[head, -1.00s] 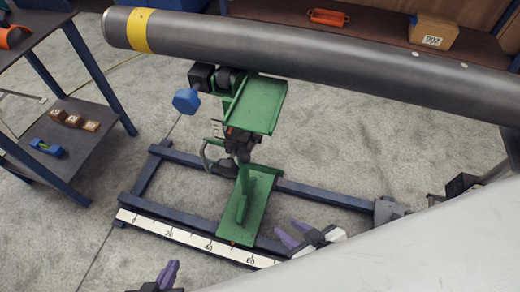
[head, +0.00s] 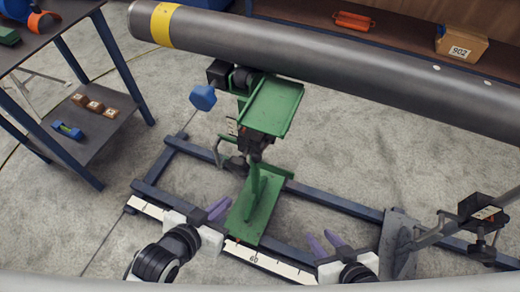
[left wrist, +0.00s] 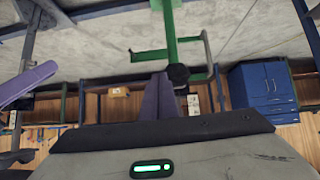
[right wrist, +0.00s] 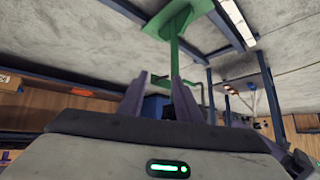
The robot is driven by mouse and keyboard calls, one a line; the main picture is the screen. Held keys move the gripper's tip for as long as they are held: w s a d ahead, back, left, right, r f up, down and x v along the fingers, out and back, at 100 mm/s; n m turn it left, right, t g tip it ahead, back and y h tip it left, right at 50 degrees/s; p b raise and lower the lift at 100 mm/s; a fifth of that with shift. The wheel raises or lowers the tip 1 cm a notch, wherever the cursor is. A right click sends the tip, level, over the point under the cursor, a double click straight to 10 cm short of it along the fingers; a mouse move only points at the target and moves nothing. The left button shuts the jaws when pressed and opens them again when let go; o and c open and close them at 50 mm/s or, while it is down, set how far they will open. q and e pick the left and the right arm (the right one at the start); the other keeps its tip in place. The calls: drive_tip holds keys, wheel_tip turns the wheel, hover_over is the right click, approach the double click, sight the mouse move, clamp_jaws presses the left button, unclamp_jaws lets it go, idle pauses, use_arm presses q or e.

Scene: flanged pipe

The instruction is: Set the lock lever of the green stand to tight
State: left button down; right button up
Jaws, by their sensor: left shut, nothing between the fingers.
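The green stand (head: 272,106) stands under the grey pipe, its green foot (head: 262,212) on a blue floor frame. A grey bent handle (head: 218,152), apparently the lock lever, sticks out on the left of its dark middle clamp (head: 255,143). In the left wrist view, the stand's post (left wrist: 171,35) rises beyond my fingers, with a grey bent bar (left wrist: 209,58) beside it. My left gripper (head: 218,208) is shut and empty, left of the green foot and below the handle. My right gripper (head: 325,243) is open and empty, right of the foot. Neither touches the stand.
The long grey pipe (head: 330,62) with a yellow band crosses above. A blue knob (head: 203,96) juts out left of the stand's top. The blue frame (head: 335,203) and white scale (head: 268,262) lie low around the foot. A grey post with another clamp (head: 482,212) is at right.

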sight(260, 158)
use_arm(q)
drive_tip(key=w+d+r+m, duration=0.3)
drive_tip(key=r, duration=0.3)
drive_tip(key=w+d+r+m+h+p, duration=0.1)
drive_tip(key=w+d+r+m, duration=0.2)
drive_tip(key=r, duration=0.4)
drive_tip(key=shift+w+d+h, duration=0.3)
drive_tip(key=shift+w+d, duration=0.1)
drive_tip(key=shift+d, duration=0.25)
drive_tip(key=b+x, duration=0.1)
drive_tip(key=x, duration=0.9)
drive_tip(key=shift+s+a+f, duration=0.45)
drive_tip(key=shift+a+f, duration=0.05)
drive_tip(key=shift+a, duration=0.2)
drive_tip(key=shift+s+a+f, duration=0.4)
drive_tip(key=shift+a+f, duration=0.15)
drive_tip(key=shift+a, duration=0.2)
